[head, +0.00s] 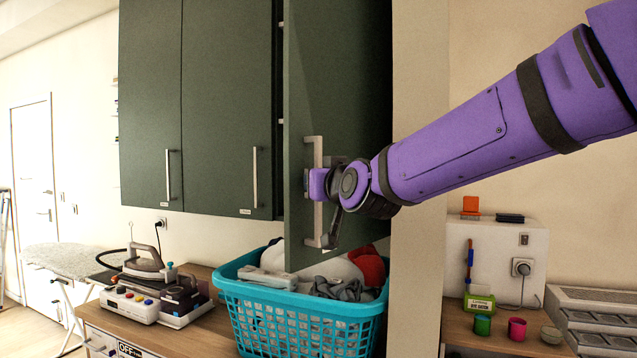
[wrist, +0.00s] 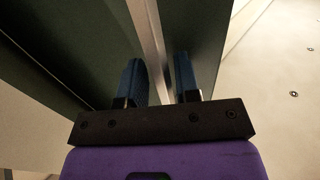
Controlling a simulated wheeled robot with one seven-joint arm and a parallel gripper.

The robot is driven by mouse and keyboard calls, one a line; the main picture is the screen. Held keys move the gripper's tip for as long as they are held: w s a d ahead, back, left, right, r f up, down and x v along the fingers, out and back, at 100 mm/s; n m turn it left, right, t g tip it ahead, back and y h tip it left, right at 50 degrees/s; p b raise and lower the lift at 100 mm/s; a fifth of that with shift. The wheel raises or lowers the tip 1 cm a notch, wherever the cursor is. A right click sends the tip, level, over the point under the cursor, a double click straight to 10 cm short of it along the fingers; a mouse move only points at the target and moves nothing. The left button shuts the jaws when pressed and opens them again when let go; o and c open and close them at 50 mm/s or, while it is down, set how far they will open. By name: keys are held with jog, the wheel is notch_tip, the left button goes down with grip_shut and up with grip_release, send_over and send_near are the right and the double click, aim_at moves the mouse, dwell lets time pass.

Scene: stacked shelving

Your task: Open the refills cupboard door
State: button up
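The dark green cupboard door (head: 345,70) on the right of the wall cupboard stands partly open. Its left edge is swung out towards me, and its right side is by the cream wall panel. Its light vertical bar handle (head: 318,230) is near that free edge. My gripper (head: 310,183) is at the middle of this handle. In the wrist view the handle (wrist: 148,25) passes between the two blue fingers of my gripper (wrist: 160,82), which look closed on it. My gripper hides part of the handle. No readable label shows on this door.
Two shut green doors (head: 225,100) with bar handles are to the left. A turquoise laundry basket (head: 300,322) full of cloth stands on the counter just below the open door. An iron (head: 145,262) stands left; small pots (head: 517,328) stand right.

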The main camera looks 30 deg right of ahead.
jog(key=shift+o, duration=0.3)
jog(key=s+a, duration=0.2)
jog(key=s, duration=0.8)
jog(key=shift+s, duration=0.35)
jog(key=shift+f, duration=0.15)
jog(key=s+a+f+n+g+y, duration=0.1)
jog(key=s+a+f+g, duration=0.1)
jog(key=s+f+g, duration=0.3)
jog(key=s+a+f+n+g+y, duration=0.1)
jog(key=s+a+f+g+y, duration=0.1)
jog(key=s+f+g, duration=0.4)
notch_tip(320, 180, down, 5)
jog(key=shift+a+r+g, duration=0.1)
jog(key=shift+a+g, duration=0.15)
jog(key=shift+g, duration=0.55)
